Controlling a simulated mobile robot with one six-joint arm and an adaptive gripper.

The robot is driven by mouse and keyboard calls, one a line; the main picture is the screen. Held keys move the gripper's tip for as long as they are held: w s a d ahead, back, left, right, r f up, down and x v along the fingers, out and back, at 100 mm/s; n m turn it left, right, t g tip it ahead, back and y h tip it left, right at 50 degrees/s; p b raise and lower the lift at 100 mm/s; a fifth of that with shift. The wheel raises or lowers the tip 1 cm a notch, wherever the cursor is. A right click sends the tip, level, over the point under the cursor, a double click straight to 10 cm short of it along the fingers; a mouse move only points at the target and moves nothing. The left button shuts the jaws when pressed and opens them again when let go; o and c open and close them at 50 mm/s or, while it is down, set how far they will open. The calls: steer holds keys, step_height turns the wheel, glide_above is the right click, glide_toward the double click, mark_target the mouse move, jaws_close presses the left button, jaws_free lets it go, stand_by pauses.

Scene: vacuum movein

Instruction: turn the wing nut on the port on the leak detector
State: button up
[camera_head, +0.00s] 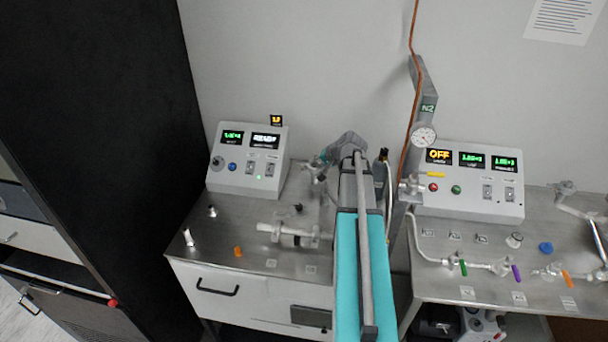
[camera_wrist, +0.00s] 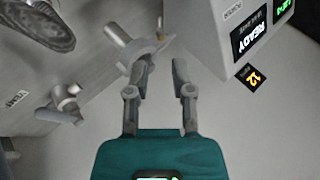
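The leak detector (camera_head: 248,160) is a pale box with green and white displays, one reading READY, on the left metal bench. In the wrist view, its edge shows at the upper right (camera_wrist: 235,40). A grey metal port with a clamp (camera_wrist: 138,50) stands beside it. A small brassy piece (camera_wrist: 159,36) at the clamp may belong to the wing nut; the nut's shape is unclear. My gripper (camera_wrist: 161,68) is open, its left finger close to or touching the clamp and its right finger clear. In the head view, my arm partly hides the port (camera_head: 315,170).
A valve-like fitting (camera_wrist: 62,104) shows at left in the wrist view. A second control box (camera_head: 468,182) and glass tubing stand right of my arm.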

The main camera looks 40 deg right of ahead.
mark_target(304, 169)
steer(key=shift+b+x, duration=2.9)
steer(key=shift+x, duration=1.55)
steer(key=shift+c, duration=0.3)
jaws_close()
